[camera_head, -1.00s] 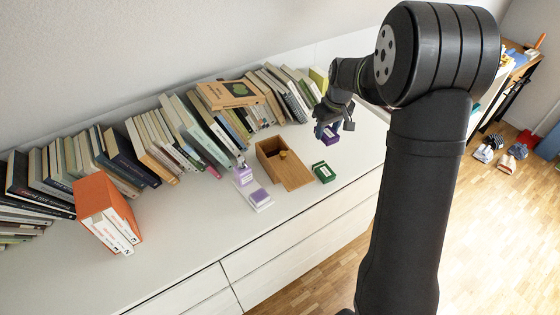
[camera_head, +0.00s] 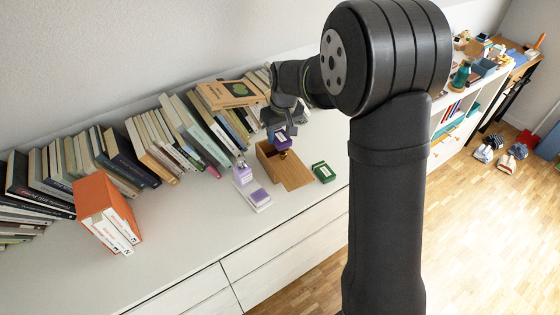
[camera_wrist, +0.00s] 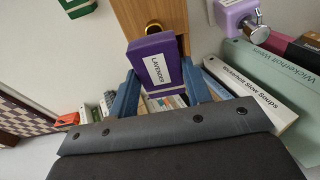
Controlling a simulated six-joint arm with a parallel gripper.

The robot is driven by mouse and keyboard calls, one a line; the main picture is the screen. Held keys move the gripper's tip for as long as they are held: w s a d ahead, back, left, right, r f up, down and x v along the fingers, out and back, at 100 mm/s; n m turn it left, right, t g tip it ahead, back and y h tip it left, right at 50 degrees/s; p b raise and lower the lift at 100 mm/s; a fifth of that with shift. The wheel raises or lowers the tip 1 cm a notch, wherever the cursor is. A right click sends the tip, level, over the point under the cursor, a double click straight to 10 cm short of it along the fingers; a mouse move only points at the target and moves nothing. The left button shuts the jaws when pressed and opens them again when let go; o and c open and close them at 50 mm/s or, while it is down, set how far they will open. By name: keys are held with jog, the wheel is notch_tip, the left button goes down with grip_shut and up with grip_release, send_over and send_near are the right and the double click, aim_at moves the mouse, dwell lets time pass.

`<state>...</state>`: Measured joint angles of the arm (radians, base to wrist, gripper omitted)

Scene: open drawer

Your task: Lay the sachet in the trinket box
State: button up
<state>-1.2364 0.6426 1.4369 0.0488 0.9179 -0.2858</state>
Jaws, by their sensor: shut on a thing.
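The sachet is a dark purple block labelled "LAVENDER". My gripper (camera_wrist: 161,92) is shut on the sachet (camera_wrist: 153,62), which sits between the two blue fingers in the wrist view. In the head view my gripper (camera_head: 281,131) holds the sachet (camera_head: 283,142) above the trinket box. The trinket box (camera_head: 264,160) is a wooden box with a brass knob; its flat wooden lid part (camera_head: 297,176) extends to the front right. In the wrist view the wooden surface (camera_wrist: 135,15) lies behind the sachet. The sachet hides part of the box.
A small green box (camera_head: 323,172) stands right of the trinket box. A row of books (camera_head: 170,137) lines the wall behind. An orange box file (camera_head: 103,208) stands far left.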

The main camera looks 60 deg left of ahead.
jog(key=shift+f, duration=0.6)
jog(key=o, duration=1)
jog(key=shift+o, duration=0.2)
notch_tip(320, 180, up, 17)
jog(key=d, duration=0.2)
jog(key=shift+d, duration=0.3)
jog(key=shift+s, duration=0.1)
jog(key=f, duration=0.5)
jog(key=a+f, duration=0.1)
jog(key=f, duration=0.5)
jog(key=a+f, duration=0.1)
jog(key=f, duration=0.5)
jog(key=shift+a, duration=0.25)
jog(key=shift+r, duration=0.65)
